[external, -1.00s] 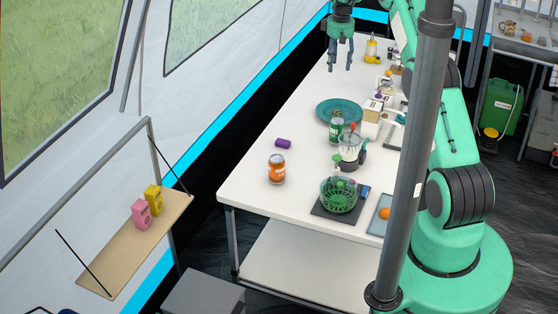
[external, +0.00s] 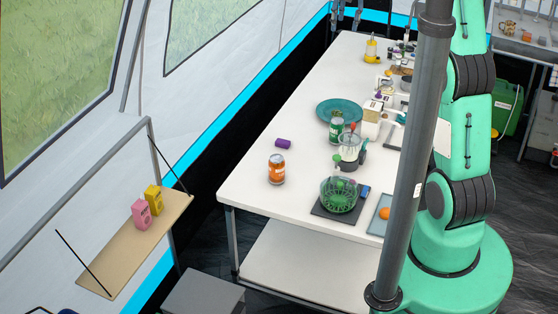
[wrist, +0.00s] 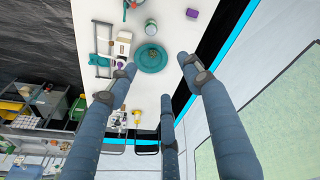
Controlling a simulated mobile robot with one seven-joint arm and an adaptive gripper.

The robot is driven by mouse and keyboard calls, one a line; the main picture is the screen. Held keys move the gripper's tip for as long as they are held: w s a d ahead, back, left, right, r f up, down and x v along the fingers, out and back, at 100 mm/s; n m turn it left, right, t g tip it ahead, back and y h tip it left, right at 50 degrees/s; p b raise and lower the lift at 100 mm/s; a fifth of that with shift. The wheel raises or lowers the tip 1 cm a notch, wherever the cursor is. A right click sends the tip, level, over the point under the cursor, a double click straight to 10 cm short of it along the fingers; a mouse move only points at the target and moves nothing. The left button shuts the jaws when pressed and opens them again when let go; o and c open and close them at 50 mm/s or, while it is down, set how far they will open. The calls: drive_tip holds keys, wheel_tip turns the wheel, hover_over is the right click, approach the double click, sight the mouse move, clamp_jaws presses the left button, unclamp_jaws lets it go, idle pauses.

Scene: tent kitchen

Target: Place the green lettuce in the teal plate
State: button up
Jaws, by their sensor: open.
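The teal plate (external: 329,106) lies flat on the white table, left of the boxes. It also shows in the wrist view (wrist: 163,66), with a small unclear mark at its middle. A small bright green item (external: 340,184) sits in a green wire basket (external: 326,201) at the table's near end; it may be the lettuce, but it is too small to be sure. My gripper (wrist: 160,82) is open and empty in the wrist view, its three fingers spread high above the table's far part. In the external view it is at or beyond the top edge and cannot be made out clearly.
A pot (external: 350,148) stands behind the basket. White boxes (external: 371,118) and a yellow bottle (external: 371,50) are farther back. The table's left side is mostly clear.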

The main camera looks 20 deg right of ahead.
drive_tip(key=s+a+r+t, duration=0.1)
drive_tip(key=s+a+r, duration=0.15)
drive_tip(key=s, duration=0.45)
drive_tip(key=s+a+r+m, duration=0.1)
drive_tip(key=s+r, duration=0.3)
drive_tip(key=s, duration=0.4)
drive_tip(key=s+a+r+t, duration=0.1)
drive_tip(key=s+a+r, duration=0.15)
drive_tip(key=s, duration=0.45)
drive_tip(key=s+a+f, duration=0.1)
drive_tip(key=s+f, duration=0.1)
drive_tip(key=s, duration=0.9)
drive_tip(key=s+a+f+m+t, duration=0.1)
drive_tip(key=s+a+f, duration=0.1)
drive_tip(key=s, duration=1)
drive_tip(key=shift+s+f+m, duration=0.15)
drive_tip(key=shift+f+m, duration=0.1)
drive_tip(key=shift+m, duration=0.05)
drive_tip(key=shift+a+f, duration=0.1)
wheel_tip(320, 180, down, 7)
drive_tip(key=b, duration=0.7)
